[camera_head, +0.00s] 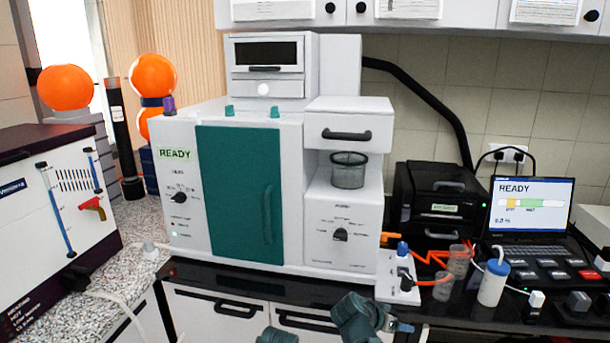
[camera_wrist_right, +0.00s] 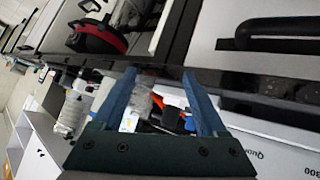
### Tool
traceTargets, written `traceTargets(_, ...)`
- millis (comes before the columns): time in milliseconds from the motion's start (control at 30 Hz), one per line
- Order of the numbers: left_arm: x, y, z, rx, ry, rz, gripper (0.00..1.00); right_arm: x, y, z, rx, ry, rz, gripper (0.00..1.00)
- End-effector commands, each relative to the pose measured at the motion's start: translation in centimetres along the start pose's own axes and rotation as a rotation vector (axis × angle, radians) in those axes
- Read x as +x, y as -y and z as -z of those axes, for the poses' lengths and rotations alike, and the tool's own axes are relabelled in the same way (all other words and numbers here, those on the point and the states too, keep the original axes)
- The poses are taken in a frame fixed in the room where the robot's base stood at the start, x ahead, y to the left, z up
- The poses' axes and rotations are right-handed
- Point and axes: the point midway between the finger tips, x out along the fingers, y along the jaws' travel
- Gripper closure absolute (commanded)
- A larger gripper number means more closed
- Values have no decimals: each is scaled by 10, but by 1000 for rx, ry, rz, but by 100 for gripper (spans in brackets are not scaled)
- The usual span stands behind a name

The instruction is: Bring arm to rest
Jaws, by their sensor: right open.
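My right gripper (camera_head: 405,327) is low at the bottom edge of the head view, in front of the black bench edge. Its dark teal wrist shows, with small blue fingers pointing right. In the right wrist view the two blue fingers of this gripper (camera_wrist_right: 160,75) are spread apart. Nothing is clearly held between them; bench items show in the gap behind. Another teal arm part of mine (camera_head: 277,336) shows at the bottom edge. My left gripper cannot be made out in the head view.
The white machine with a teal door (camera_head: 238,195) stands on the bench, a mesh cup (camera_head: 348,170) in its right bay. To the right are a white-blue bottle (camera_head: 493,280), clear cups (camera_head: 459,262), a black box (camera_head: 440,205) and a laptop (camera_head: 530,210). Cabinet drawers (camera_head: 215,312) are below.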

Motion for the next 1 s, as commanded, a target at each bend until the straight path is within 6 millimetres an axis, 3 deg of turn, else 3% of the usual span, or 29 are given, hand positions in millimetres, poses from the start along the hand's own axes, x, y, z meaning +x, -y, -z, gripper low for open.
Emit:
traceTargets(33,-8,1,0,0,0,0,50,-20,3,-26,-104,83,37,25)
traceTargets(200,-20,2,-1,0,0,0,50,-80,19,-115,-509,359,222,25)
traceTargets(300,-25,2,-2,0,0,0,50,-115,22,-155,-714,472,348,25)
traceTargets(400,-28,3,-2,0,0,0,50,-141,22,-182,-866,545,455,25)
traceTargets(600,-30,3,-2,0,0,0,50,-165,21,-205,-1000,599,560,25)
traceTargets(1000,-30,3,-2,0,0,0,50,-166,22,-206,-1008,602,567,25)
